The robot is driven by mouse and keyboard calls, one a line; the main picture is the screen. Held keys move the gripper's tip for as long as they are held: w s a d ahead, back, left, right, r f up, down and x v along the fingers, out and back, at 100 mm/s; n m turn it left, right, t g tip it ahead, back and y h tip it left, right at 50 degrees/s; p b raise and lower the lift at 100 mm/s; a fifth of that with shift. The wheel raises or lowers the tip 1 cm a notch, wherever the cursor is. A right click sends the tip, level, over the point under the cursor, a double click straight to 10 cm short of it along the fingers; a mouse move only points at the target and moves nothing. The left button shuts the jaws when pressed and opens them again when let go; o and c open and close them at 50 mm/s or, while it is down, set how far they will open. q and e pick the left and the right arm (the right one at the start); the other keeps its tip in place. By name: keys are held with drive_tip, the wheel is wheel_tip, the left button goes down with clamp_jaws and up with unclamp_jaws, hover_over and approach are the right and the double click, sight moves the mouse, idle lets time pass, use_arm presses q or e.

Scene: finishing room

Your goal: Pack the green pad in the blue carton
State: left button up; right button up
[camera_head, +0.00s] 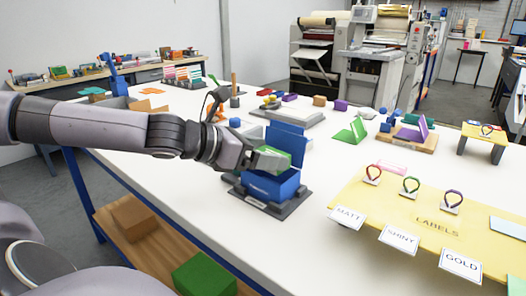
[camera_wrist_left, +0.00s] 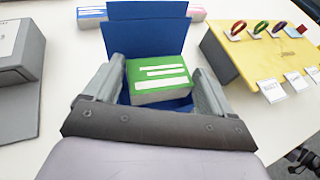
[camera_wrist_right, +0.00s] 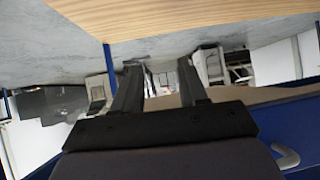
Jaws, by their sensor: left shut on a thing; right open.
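The green pad (camera_head: 274,160), with white label strips on its top, is held between the fingers of my left gripper (camera_head: 262,158). It also shows in the left wrist view (camera_wrist_left: 160,74). The blue carton (camera_head: 271,187) stands on a dark grey base with its lid (camera_head: 287,143) up at the back. The pad is at the carton's open top, and whether its lower part is inside the walls is hidden. The left wrist view shows the blue carton (camera_wrist_left: 146,38) behind and around the pad. My right gripper (camera_wrist_right: 158,75) is open and empty, seen only in the right wrist view.
A yellow labels board (camera_head: 400,215) with rings and cards lies right of the carton. A grey tray (camera_head: 290,116), a green stand (camera_head: 350,131) and a wooden board (camera_head: 408,137) stand farther back. White table is clear in front of the carton.

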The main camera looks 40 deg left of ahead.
use_arm(q)
drive_tip(key=shift+f+b, duration=0.5)
drive_tip(key=shift+f, duration=0.15)
drive_tip(key=o, duration=0.9)
